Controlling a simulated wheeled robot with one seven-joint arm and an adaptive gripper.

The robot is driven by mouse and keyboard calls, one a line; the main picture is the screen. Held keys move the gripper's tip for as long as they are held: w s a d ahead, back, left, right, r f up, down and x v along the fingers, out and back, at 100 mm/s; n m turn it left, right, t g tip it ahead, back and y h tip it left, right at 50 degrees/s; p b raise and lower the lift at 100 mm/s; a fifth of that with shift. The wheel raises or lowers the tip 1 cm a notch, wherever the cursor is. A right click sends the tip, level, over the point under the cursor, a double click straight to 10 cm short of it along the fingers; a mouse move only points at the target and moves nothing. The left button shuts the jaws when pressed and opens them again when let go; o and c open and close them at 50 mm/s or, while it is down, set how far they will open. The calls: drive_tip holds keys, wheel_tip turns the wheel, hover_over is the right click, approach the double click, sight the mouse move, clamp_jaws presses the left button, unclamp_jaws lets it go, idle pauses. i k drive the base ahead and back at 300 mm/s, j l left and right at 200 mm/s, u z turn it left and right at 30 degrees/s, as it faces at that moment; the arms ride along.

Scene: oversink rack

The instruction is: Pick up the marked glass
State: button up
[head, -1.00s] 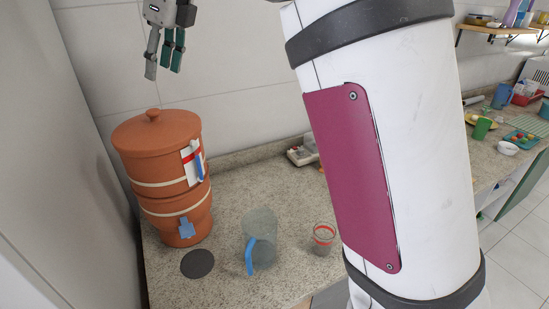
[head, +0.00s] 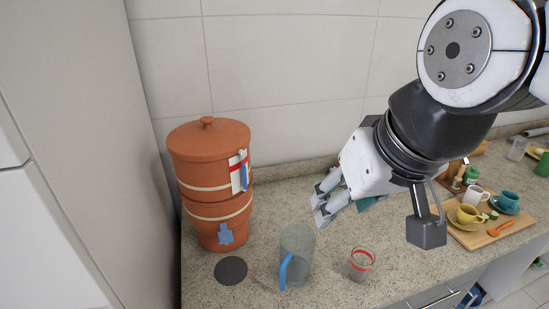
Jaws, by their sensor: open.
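A small clear glass with a red band around its rim (head: 361,265) stands upright on the speckled counter, right of a grey see-through pitcher with a blue handle (head: 297,256). My gripper (head: 322,202) hangs above the counter, behind and up-left of the glass in the picture. Its fingers point down and left, and it is open and empty, apart from the glass. Part of the far fingers is hidden behind the gripper's body.
A terracotta water filter (head: 210,185) stands at the left, with a dark round mat (head: 231,270) before it. A wooden board (head: 490,232) with cups lies at the right. The counter (head: 270,215) between filter and gripper is clear.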

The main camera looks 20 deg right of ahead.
sight(362, 259)
drive_tip(key=l, duration=0.45)
drive_tip(key=k+l, duration=0.15)
drive_tip(key=l, duration=0.8)
drive_tip(key=k+l, duration=0.15)
drive_tip(key=l, duration=0.3)
drive_tip(key=l+u, duration=0.05)
